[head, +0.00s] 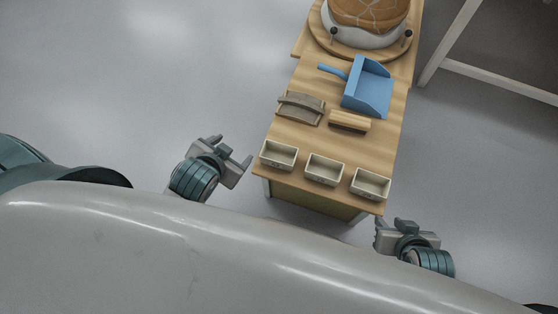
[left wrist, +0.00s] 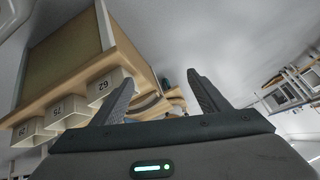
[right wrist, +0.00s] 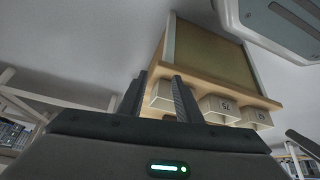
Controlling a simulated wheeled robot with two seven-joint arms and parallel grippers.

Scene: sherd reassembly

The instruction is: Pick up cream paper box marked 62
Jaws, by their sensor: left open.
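Floor is clear on the left.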

